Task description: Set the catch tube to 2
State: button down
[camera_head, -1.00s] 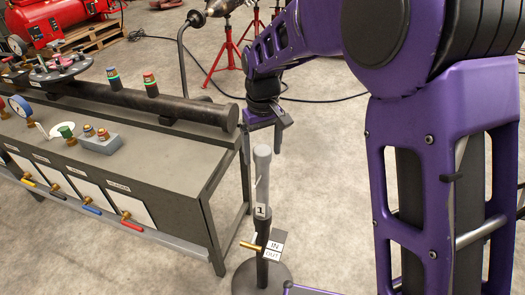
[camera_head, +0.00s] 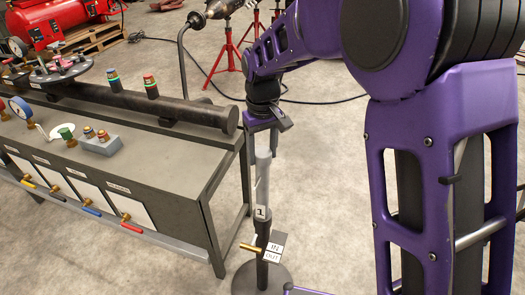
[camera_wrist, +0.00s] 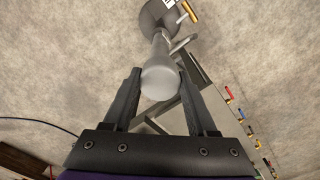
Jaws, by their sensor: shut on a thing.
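The catch tube (camera_head: 262,178) is a slim grey upright tube on a dark post with a round base, right of the bench. A label reading 1 (camera_head: 260,212) shows on it, above a block with IN and OUT labels (camera_head: 272,252) and a brass handle (camera_head: 250,247). My gripper (camera_head: 263,140) is at the tube's top end. In the wrist view the tube's rounded grey end (camera_wrist: 160,80) is between the two dark fingers of my gripper (camera_wrist: 158,75), which is shut on it. The exact finger contact is hard to see.
A grey bench (camera_head: 150,150) with a long dark pipe (camera_head: 150,108), a blue gauge (camera_head: 20,107) and several coloured valve handles stands left of the tube. Red stands (camera_head: 229,50) and a black hose lie behind. The floor around the base is bare.

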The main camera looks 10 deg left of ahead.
jog(key=shift+r, duration=0.1)
notch_tip(320, 180, up, 7)
jog(key=p, duration=0.5)
jog(key=shift+r+p, duration=0.1)
jog(key=shift+p, duration=0.2)
jog(key=shift+c, duration=1)
grip_release()
notch_tip(320, 180, up, 17)
jog(key=p, duration=0.2)
jog(key=shift+s, duration=0.1)
